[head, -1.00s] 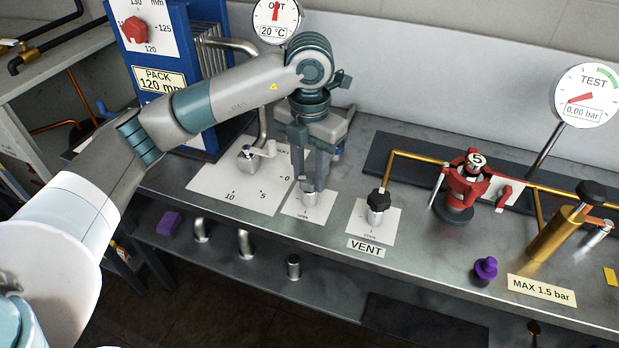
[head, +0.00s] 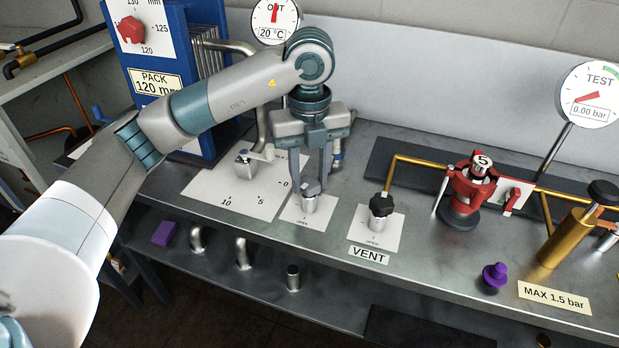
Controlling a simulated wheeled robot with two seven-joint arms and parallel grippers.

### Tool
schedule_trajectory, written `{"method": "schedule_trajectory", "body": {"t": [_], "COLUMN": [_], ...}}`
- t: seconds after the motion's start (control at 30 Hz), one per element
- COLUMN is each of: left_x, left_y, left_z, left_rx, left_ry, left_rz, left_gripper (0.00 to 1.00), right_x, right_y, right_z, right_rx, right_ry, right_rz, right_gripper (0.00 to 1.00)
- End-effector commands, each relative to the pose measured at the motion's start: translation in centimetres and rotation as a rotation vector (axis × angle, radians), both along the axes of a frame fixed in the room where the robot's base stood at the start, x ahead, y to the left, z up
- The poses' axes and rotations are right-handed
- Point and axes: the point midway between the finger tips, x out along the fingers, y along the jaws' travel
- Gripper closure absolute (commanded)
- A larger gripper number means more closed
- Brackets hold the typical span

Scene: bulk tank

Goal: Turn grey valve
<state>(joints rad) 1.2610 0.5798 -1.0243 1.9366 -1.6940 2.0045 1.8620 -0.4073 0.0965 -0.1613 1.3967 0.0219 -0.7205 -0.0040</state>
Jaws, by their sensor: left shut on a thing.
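The grey valve (head: 309,202) is a short metal cylinder with a grey knob on top, standing on a white plate marked OPEN (head: 300,216). My left gripper (head: 311,184) points straight down over it, its two fingers shut on the grey knob. The fingers partly hide the knob, so I cannot read its exact angle. My right gripper is not in the head view.
A black-knobbed VENT valve (head: 380,208) stands close on the right. A small lever valve (head: 248,158) sits on a scaled plate to the left. A red pump-like device (head: 468,190), a brass cylinder (head: 565,236) and a purple knob (head: 494,276) are further right.

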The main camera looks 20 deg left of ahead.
Motion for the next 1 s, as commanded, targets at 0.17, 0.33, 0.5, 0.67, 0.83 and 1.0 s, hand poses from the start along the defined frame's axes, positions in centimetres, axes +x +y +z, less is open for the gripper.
{"method": "schedule_trajectory", "body": {"t": [0.17,0.33,0.5,0.67,0.83,1.0], "left_x": [0.15,0.15,0.15,0.15,0.16,0.10], "left_y": [0.03,0.03,0.04,0.04,0.05,0.03], "left_z": [0.16,0.19,0.22,0.23,0.24,0.15], "left_rx": [-0.001,-0.001,-0.001,-0.001,-0.001,0.000], "left_ry": [-0.006,-0.006,-0.006,-0.006,-0.006,-0.004], "left_rz": [0.100,0.151,0.168,0.169,0.168,0.167], "left_gripper": [0.89,0.89,0.89,0.89,0.60,0.48], "right_x": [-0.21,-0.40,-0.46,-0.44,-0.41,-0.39], "right_y": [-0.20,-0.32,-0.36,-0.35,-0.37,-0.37], "right_z": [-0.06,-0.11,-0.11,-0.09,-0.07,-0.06], "right_rx": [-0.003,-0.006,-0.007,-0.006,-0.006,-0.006], "right_ry": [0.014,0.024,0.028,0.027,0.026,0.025], "right_rz": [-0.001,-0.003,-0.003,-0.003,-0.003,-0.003], "right_gripper": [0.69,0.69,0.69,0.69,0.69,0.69]}}
